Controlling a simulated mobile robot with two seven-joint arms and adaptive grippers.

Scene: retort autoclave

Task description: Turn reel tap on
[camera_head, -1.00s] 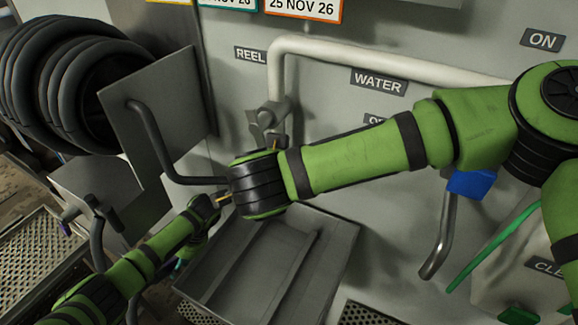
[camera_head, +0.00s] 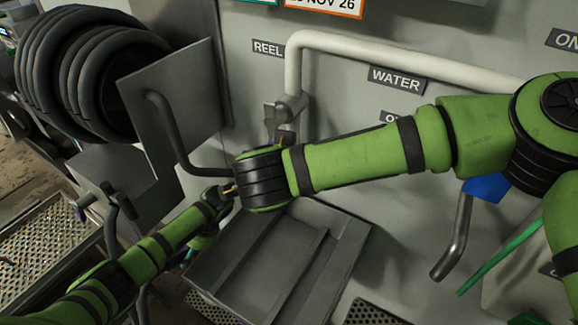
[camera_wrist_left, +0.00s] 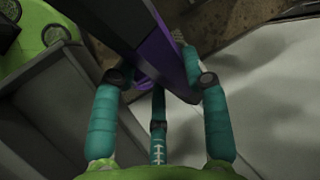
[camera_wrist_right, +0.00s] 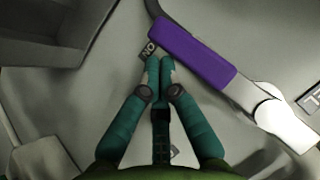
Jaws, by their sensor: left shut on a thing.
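The reel tap's purple lever (camera_wrist_right: 195,50) shows in the right wrist view, with its metal pivot (camera_wrist_right: 272,108) at the right. Its free end lies near an upside-down ON label (camera_wrist_right: 148,50). My right gripper (camera_wrist_right: 160,68) is shut and empty, its fingertips just beside the lever. In the head view my right wrist hides that gripper and the lever; the tap body (camera_head: 287,108) shows below the REEL label. My left gripper (camera_wrist_left: 158,82) is shut on a dark bar with purple parts (camera_wrist_left: 160,45). In the head view its fingers are mostly hidden at the lower left.
A hose reel (camera_head: 90,75) with a metal side plate (camera_head: 172,105) stands at the left. A white water pipe (camera_head: 400,60) crosses the wall. A grey metal tray (camera_head: 340,255) lies below my right wrist. A blue-handled lever (camera_head: 486,187) is at the right.

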